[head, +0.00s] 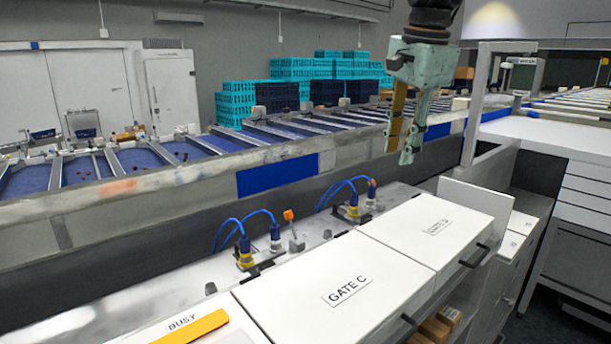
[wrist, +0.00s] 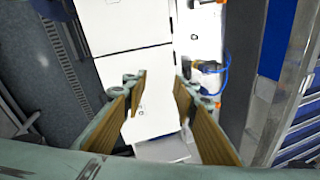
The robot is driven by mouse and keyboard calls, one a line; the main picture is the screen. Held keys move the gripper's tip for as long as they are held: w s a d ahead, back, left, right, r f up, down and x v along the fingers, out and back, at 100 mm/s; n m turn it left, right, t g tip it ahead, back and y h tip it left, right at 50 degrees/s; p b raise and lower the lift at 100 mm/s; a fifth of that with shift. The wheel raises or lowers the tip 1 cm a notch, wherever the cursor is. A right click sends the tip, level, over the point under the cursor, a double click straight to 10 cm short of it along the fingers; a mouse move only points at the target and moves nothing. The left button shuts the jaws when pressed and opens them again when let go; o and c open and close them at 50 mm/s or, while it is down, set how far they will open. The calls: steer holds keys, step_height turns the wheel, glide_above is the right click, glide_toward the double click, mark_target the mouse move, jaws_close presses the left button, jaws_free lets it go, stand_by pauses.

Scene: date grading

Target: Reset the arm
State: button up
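My gripper (head: 403,150) hangs from the top of the head view, pointing down, in front of the conveyor and above the white gate boxes. It is pale green with wooden-looking finger pads. In the wrist view my gripper (wrist: 160,105) has its two fingers well apart, with nothing between them. Below it are the white lids (wrist: 135,60) of the boxes.
White boxes labelled GATE C (head: 345,290) and GATE D (head: 437,227) stand below. A yellow piece (head: 190,328) lies by the BUSY label. Blue cables (head: 258,215) rise behind the boxes. A grey post (head: 474,110) stands right of my gripper. Teal crates (head: 330,68) are stacked behind.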

steer(key=s+f+n+b, duration=0.3)
steer(key=s+f+n, duration=0.1)
steer(key=s, duration=0.8)
steer(key=s+f+n+b, duration=0.3)
steer(key=s+f, duration=0.2)
steer(key=s, duration=0.8)
steer(key=s+f+n+b, duration=0.2)
steer(key=s+f+n, duration=0.1)
steer(key=s+f, duration=0.4)
steer(key=s+a+f+n+t+b, duration=0.1)
steer(key=s+f+n+b, duration=0.1)
steer(key=s+f, duration=0.5)
steer(key=s+n, duration=0.1)
steer(key=s, duration=0.5)
steer(key=shift+f, duration=0.35)
steer(key=shift+w, duration=0.1)
